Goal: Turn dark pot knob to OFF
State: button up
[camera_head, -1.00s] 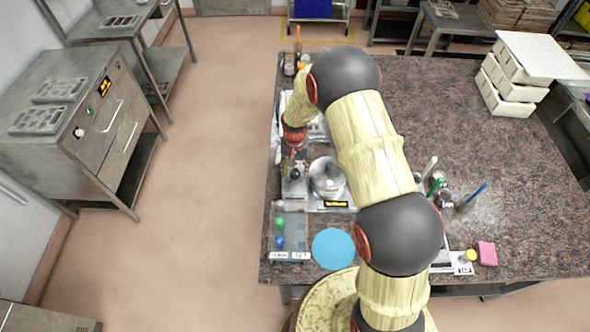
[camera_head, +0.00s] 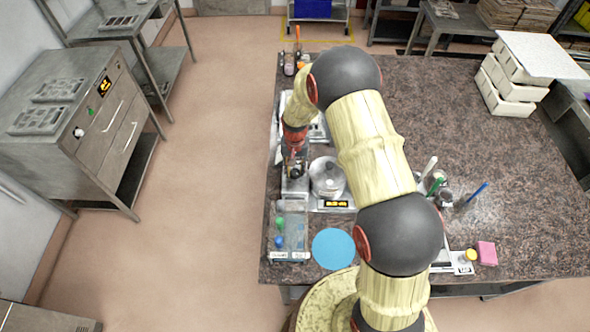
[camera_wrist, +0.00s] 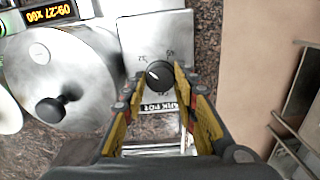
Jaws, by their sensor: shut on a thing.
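The dark pot knob (camera_wrist: 159,76) is a round black dial with a white pointer mark, on a pale metal plate (camera_wrist: 150,35) with small printed numbers. The pointer mark is toward the knob's left side in the wrist view. A black label reading "DARK POT" (camera_wrist: 158,107) is below it, partly covered by a finger. My gripper (camera_wrist: 157,82) has its yellow-edged fingers on both sides of the knob, shut on it. In the head view my gripper (camera_head: 295,160) is low over the control unit (camera_head: 294,187), hiding part of it.
In the head view, a tray (camera_head: 290,230) and a blue disc (camera_head: 333,248) lie on the granite table nearer my base.

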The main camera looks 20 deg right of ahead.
jog(key=n+b, duration=0.3)
jog(key=n, duration=0.3)
jog(key=shift+n, duration=0.3)
jog(key=n+b, duration=0.2)
jog(key=n, duration=0.5)
jog(key=shift+b, duration=0.3)
jog(key=n+b, duration=0.1)
jog(key=n, duration=0.2)
jog(key=shift+n, duration=0.4)
jog(key=n, duration=0.3)
jog(key=shift+n, duration=0.3)
jog(key=n+b, duration=0.1)
jog(key=n, duration=0.5)
jog(key=shift+n, duration=0.3)
jog(key=o, duration=1.2)
